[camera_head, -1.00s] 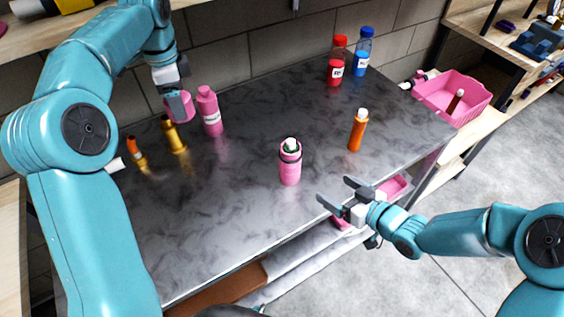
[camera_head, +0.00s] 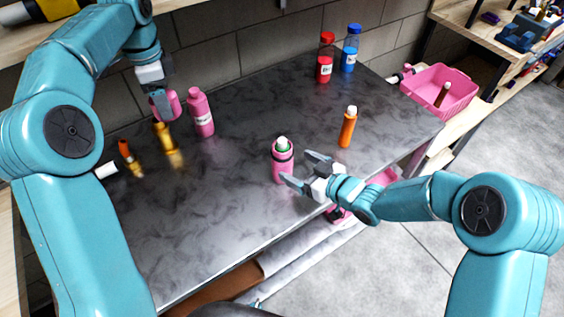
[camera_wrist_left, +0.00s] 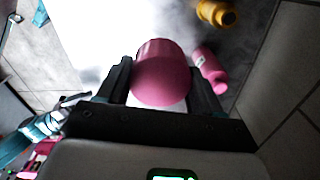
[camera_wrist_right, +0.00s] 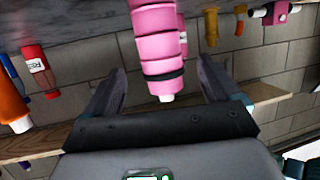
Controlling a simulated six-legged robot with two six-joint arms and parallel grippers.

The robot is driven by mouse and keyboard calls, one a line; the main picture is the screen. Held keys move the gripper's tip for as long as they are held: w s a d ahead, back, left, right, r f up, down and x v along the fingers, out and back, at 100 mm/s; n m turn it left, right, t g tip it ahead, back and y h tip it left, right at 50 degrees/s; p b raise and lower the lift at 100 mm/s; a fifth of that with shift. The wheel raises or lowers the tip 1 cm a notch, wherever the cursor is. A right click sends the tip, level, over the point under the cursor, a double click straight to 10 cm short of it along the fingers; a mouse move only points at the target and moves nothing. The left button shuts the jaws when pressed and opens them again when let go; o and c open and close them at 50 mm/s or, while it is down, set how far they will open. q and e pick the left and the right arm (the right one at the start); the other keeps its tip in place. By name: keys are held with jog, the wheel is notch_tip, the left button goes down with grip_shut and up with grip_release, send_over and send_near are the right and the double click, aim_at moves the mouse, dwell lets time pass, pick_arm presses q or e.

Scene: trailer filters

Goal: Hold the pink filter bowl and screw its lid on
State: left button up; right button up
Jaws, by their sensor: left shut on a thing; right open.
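The pink filter bowl (camera_head: 282,168) stands upright on the dark table, with a dark band and a white-topped insert showing at its top. My right gripper (camera_head: 302,170) is open beside the bowl, its fingertips close to its right side. In the right wrist view the bowl (camera_wrist_right: 156,42) appears between and beyond the open fingers; I cannot tell whether they touch it. My left gripper (camera_head: 164,104) is shut on the round pink lid (camera_head: 174,101), held above the table at the back left. The lid (camera_wrist_left: 162,75) fills the left wrist view's jaws.
A pink bottle (camera_head: 201,115), a brass fitting (camera_head: 165,138) and an orange-and-brass piece (camera_head: 129,153) stand at the left. An orange bottle (camera_head: 347,129) stands right of the bowl. Red (camera_head: 325,60) and blue (camera_head: 350,52) bottles stand behind. The front table (camera_head: 195,230) is clear.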

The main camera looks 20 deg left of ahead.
aim_at(290, 163)
pick_arm(q)
jog(key=shift+a+r, duration=0.1)
jog(key=shift+r, duration=0.05)
pick_arm(e)
jog(key=shift+w+a+f, duration=0.15)
jog(key=shift+w+a, duration=0.15)
jog(key=shift+a, duration=0.3)
jog(key=shift+w+a, duration=0.1)
jog(key=shift+a, duration=0.05)
pick_arm(q)
jog(key=shift+r, duration=0.1)
pick_arm(e)
jog(key=shift+f, duration=0.1)
pick_arm(q)
jog(key=shift+r+p, duration=0.2)
jog(key=shift+p, duration=0.1)
pick_arm(e)
jog(key=shift+w+a+f, duration=0.1)
jog(key=shift+w+a, duration=0.05)
jog(key=shift+a, duration=0.3)
pick_arm(q)
jog(key=shift+r+p, duration=0.55)
pick_arm(e)
jog(key=x, duration=0.4)
jog(key=shift+w+f, duration=0.1)
jog(key=shift+f, duration=0.15)
